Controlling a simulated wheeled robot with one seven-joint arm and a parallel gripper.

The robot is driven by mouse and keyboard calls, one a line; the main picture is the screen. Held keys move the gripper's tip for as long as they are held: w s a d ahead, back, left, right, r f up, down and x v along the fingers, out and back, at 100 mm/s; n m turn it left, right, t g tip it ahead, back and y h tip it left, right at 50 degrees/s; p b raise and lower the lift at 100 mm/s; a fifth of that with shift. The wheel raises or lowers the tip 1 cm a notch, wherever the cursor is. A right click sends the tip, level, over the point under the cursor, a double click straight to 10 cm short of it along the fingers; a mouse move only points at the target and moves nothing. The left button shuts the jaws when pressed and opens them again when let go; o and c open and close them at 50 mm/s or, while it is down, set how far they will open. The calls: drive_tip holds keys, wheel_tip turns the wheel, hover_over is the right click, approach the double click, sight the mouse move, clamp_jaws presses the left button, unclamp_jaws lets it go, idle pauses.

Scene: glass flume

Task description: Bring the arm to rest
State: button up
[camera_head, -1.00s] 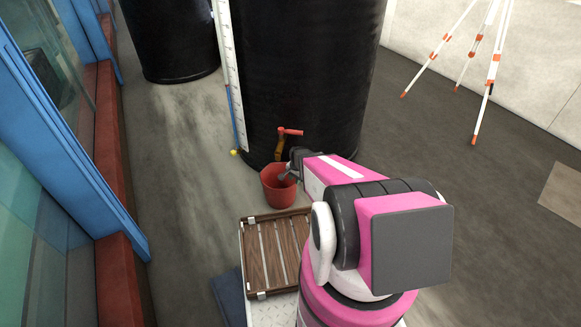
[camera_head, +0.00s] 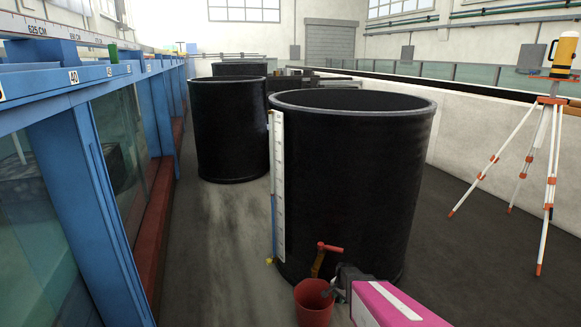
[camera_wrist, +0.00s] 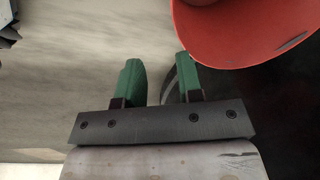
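My arm reaches forward at the bottom of the head view, with its pink and white link in sight. My gripper (camera_head: 329,292) is at the right side of a red bucket (camera_head: 313,305), close to its rim; I cannot tell whether they touch. In the wrist view the two green fingers of my gripper (camera_wrist: 157,72) stand apart, with floor and a dark curved edge showing between them. Nothing is clearly held. The bucket's red wall (camera_wrist: 235,30) fills the upper right, just beyond the right finger.
A big black tank (camera_head: 350,180) with a red-handled tap (camera_head: 328,247) and white scale (camera_head: 279,190) stands directly ahead. Another black tank (camera_head: 228,130) is behind it. A blue-framed glass flume (camera_head: 85,170) runs along the left; a tripod (camera_head: 551,170) stands right. Floor between flume and tanks is clear.

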drive_tip(key=s+a+r+n, duration=0.1)
drive_tip(key=s+r+n, duration=0.2)
drive_tip(key=s+r, duration=0.3)
drive_tip(key=s+a+r+n, duration=0.1)
drive_tip(key=s+r+n, duration=0.2)
drive_tip(key=r, duration=1.2)
drive_tip(key=s+a+r+n, duration=0.1)
drive_tip(key=s+r+n, duration=0.2)
drive_tip(key=s+r, duration=0.5)
wheel_tip(320, 180, up, 2)
drive_tip(key=shift+s+a+r+n+g+h, duration=0.2)
drive_tip(key=shift+s+a+n+g+h, duration=0.1)
drive_tip(key=shift+s+a+g, duration=0.1)
drive_tip(key=shift+w, duration=0.1)
idle(0.7)
